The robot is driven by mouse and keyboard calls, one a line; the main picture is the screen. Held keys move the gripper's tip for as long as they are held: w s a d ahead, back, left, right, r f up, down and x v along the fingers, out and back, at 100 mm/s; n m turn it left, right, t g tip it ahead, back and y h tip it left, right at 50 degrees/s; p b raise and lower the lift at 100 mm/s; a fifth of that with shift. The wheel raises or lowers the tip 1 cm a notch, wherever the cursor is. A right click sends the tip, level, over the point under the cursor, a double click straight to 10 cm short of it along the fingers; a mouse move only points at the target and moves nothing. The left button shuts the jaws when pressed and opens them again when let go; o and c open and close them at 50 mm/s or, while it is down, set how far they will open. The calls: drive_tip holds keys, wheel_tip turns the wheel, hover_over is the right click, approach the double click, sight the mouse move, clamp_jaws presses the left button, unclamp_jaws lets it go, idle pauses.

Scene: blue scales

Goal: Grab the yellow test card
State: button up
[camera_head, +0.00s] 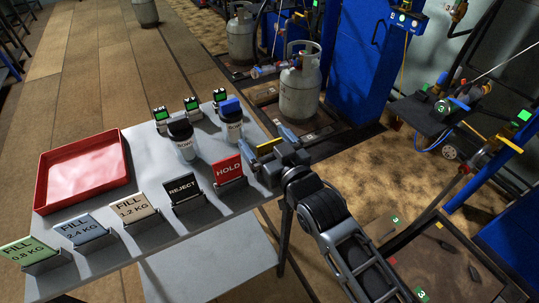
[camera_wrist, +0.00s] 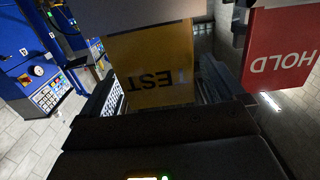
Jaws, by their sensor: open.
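The yellow test card (camera_wrist: 160,72) fills the upper middle of the wrist view, its lettering upside down. Its upper part there is covered by a pale grey shape. In the head view only a small yellow strip of the card (camera_head: 268,146) shows; my gripper hides the rest. My gripper (camera_head: 277,155) is at the right edge of the grey table. Its jaws (camera_wrist: 158,92) are open, one on each side of the card in the wrist view. I cannot tell whether either finger touches it.
The red HOLD card (camera_head: 228,169) stands close left of my gripper and also shows in the wrist view (camera_wrist: 281,55). REJECT (camera_head: 183,188) and several FILL cards continue leftward. Two labelled jars (camera_head: 183,140) stand behind. A red tray (camera_head: 83,171) lies at the left.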

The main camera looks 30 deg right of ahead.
drive_tip(key=shift+w, duration=0.1)
drive_tip(key=c, duration=1)
drive_tip(key=shift+r, duration=0.1)
